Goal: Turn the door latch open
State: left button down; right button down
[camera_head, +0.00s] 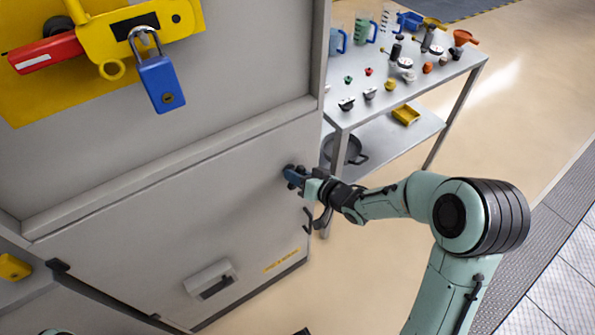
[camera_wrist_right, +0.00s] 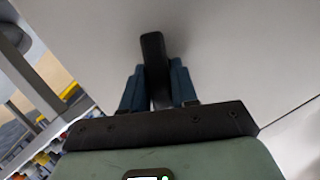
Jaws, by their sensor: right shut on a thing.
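The grey cabinet door (camera_head: 160,220) fills the lower left of the head view and looks closed. The dark door latch (camera_wrist_right: 154,62) stands out from the door panel in the right wrist view. My right gripper (camera_head: 296,176) is at the door's right edge in the head view. In the right wrist view its two blue fingers (camera_wrist_right: 157,88) are shut on the latch, one on each side. In the head view the gripper mostly hides the latch. My left gripper is not in view.
A metal table (camera_head: 357,112) with jugs, caps and small parts stands right of the cabinet. A blue padlock (camera_head: 160,82) hangs from a yellow lockout plate with a red handle (camera_head: 45,52) above the door. A grey pull handle (camera_head: 210,280) is low on the door. Open floor lies right.

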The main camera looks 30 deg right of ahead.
jog(key=shift+d+r+m+y+p, duration=0.1)
jog(key=shift+m+y+p, duration=0.2)
jog(key=shift+m+p, duration=0.1)
jog(key=shift+m+y+p, duration=0.4)
jog(key=shift+m+p, duration=0.2)
jog(key=m+p, duration=0.1)
jog(key=m+y, duration=0.1)
jog(key=shift+d+f+m+t+p, duration=0.15)
jog(key=shift+f+m+t+p, duration=0.05)
jog(key=shift+m+t+p, duration=0.2)
jog(key=m+y, duration=0.1)
jog(key=m, duration=0.1)
jog(key=shift+f+m+t+p, duration=0.15)
jog(key=shift+m+t+p, duration=0.15)
jog(key=shift+t, duration=0.1)
jog(key=shift+m+t+y, duration=0.4)
jog(key=shift+m+y, duration=0.2)
jog(key=shift+m, duration=0.6)
jog(key=c, duration=1)
grip_release()
jog(key=shift+w+f, duration=0.1)
jog(key=shift+o, duration=0.2)
